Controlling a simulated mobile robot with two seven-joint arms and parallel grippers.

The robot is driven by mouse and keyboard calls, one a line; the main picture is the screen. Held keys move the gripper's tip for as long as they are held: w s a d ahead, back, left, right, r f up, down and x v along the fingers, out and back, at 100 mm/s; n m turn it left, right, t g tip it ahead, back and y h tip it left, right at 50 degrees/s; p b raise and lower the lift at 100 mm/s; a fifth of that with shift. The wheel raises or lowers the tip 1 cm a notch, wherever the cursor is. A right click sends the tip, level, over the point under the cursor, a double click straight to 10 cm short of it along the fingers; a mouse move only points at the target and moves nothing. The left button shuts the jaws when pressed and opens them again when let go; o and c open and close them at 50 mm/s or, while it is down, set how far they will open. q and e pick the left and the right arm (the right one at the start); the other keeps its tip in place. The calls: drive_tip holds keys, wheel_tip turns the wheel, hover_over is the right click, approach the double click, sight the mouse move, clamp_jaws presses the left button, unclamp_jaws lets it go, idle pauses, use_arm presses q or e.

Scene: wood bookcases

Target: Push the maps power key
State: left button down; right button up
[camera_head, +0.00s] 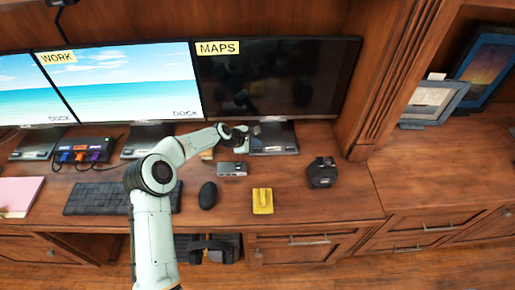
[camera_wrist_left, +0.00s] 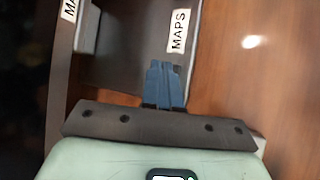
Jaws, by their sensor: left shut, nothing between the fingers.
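The MAPS monitor (camera_head: 280,80) is the right one of the screens, with a yellow MAPS label at its top left; its screen is dark. Its stand base (camera_head: 285,140) rests on the desk. In the left wrist view a white MAPS label (camera_wrist_left: 179,31) lies on the dark base, just beyond the fingertips. My left gripper (camera_head: 256,130) is at the stand, in front of the lower screen edge. Its blue fingers (camera_wrist_left: 165,66) are shut and empty, over the base near the label; I cannot tell whether they touch it. No power key can be made out. My right gripper is out of view.
The WORK monitor (camera_head: 130,80) is lit to the left. On the desk are a keyboard (camera_head: 98,198), a black mouse (camera_head: 208,195), a small grey device (camera_head: 232,169), a yellow pad (camera_head: 262,201) and a black object (camera_head: 322,173). The desk right of the black object is clear.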

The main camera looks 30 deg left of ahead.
sight(256, 149)
use_arm(q)
drive_tip(key=shift+f, duration=0.45)
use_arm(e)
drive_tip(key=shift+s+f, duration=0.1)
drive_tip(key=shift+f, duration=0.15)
use_arm(q)
drive_tip(key=shift+f, duration=0.1)
drive_tip(key=shift+r, duration=0.55)
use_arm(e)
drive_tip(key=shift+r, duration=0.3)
use_arm(q)
wheel_tip(256, 149, up, 6)
drive_tip(key=p, duration=0.3)
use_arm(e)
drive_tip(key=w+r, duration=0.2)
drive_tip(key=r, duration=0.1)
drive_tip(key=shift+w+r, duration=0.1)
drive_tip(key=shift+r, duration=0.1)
